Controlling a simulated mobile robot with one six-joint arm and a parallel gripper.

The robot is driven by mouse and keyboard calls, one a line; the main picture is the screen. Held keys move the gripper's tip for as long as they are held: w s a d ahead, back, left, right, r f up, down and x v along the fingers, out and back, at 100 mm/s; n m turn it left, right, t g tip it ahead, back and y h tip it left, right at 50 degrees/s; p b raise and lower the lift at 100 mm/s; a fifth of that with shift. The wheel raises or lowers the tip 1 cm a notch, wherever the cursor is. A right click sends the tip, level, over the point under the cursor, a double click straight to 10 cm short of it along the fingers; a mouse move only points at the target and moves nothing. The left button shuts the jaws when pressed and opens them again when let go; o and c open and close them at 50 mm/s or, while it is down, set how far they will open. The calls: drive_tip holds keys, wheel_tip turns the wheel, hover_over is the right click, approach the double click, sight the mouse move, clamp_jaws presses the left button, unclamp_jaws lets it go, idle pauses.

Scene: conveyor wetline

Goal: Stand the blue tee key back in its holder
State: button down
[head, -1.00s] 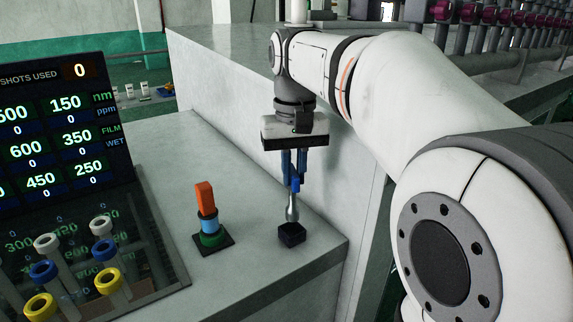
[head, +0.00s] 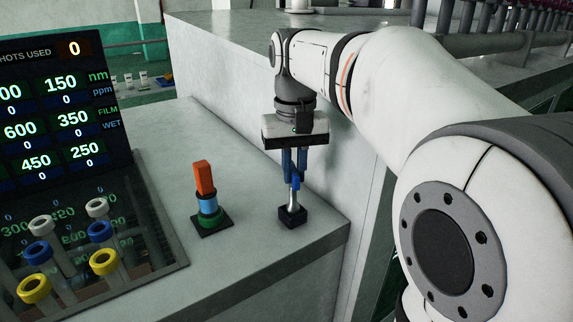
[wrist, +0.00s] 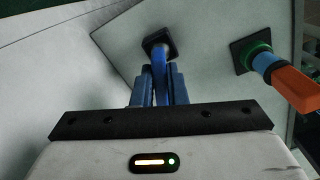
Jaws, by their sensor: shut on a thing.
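My gripper (head: 295,174) points straight down, its blue fingers shut on the blue tee key (head: 295,183). The key is upright, with a blue top and a silver shaft. The black holder (head: 291,219) stands on the grey counter near its right corner. The shaft's lower end meets the holder's top and seems to be inside it; how deep is hidden. In the wrist view the blue key (wrist: 159,58) shows between the fingers (wrist: 158,82), in line with the black holder (wrist: 152,38) beyond.
An orange, blue and green piece on a black base (head: 208,208) stands left of the holder. A rack with white, blue and yellow ringed tubes (head: 100,232) and a number screen (head: 60,110) are farther left. A taller grey block (head: 240,80) rises behind.

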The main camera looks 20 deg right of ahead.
drive_tip(key=shift+f+b, duration=0.3)
drive_tip(key=shift+f, duration=0.25)
drive_tip(key=c, duration=1.4)
unclamp_jaws()
drive_tip(key=shift+o, duration=0.2)
wheel_tip(320, 180, up, 8)
drive_tip(key=shift+f, duration=0.1)
